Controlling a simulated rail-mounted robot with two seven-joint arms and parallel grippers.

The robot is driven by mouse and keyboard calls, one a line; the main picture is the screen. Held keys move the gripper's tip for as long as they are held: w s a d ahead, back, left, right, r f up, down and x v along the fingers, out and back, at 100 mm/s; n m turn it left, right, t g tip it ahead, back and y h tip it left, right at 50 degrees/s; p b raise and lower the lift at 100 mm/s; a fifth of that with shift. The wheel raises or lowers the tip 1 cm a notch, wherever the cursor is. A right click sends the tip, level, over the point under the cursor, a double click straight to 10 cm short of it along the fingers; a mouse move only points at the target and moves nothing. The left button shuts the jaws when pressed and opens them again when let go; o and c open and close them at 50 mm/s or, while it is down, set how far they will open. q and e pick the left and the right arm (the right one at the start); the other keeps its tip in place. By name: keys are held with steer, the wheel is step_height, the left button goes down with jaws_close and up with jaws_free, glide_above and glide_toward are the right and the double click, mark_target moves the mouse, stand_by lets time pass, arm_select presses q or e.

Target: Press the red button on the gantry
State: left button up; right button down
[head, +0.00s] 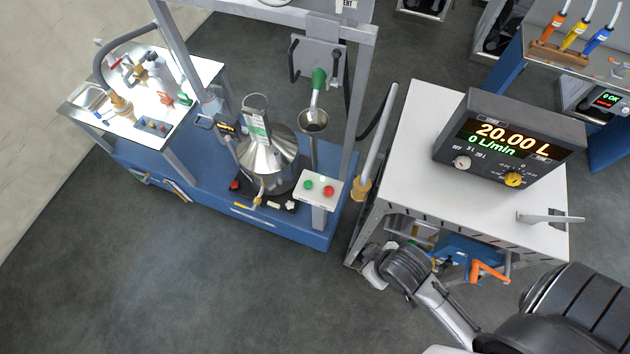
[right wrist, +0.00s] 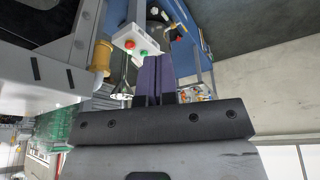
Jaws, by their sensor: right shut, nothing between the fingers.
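The red button (head: 328,190) sits on a small white control box (head: 319,201) on the gantry's front post, with a green button (head: 308,185) to its left. In the right wrist view the red button (right wrist: 130,45) and green button (right wrist: 143,53) show just beyond my fingertips, up and to the left. In the head view my right wrist is below and right of the box, clear of the button. My left gripper is not in view.
A white bench (head: 405,150) with a meter (head: 510,140) reading 20.00 L stands right of the gantry. A grey pipe with a brass fitting (head: 361,189) rises between them. A steel funnel vessel (head: 265,155) stands on the blue base. Open floor lies in front.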

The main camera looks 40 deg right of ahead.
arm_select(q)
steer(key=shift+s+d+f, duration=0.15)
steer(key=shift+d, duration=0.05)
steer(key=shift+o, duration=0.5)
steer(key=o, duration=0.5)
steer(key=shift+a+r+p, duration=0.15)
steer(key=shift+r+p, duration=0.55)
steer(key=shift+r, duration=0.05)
arm_select(e)
steer(key=w+d+f+n+t+h, duration=0.1)
steer(key=w+d+f, duration=0.2)
steer(key=w, duration=0.7)
steer(key=w+d+f+n+t+h, duration=0.1)
steer(key=w+d+f, duration=0.3)
steer(key=w, duration=0.6)
steer(key=w+d+f+n+t, duration=0.2)
steer(key=w+f, duration=0.4)
steer(key=w, duration=0.4)
steer(key=shift+w+d+f+t+h, duration=0.15)
steer(key=shift+d+t+h, duration=0.25)
steer(key=shift+d+t, duration=0.3)
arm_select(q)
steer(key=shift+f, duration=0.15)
arm_select(e)
steer(key=shift+f, duration=0.1)
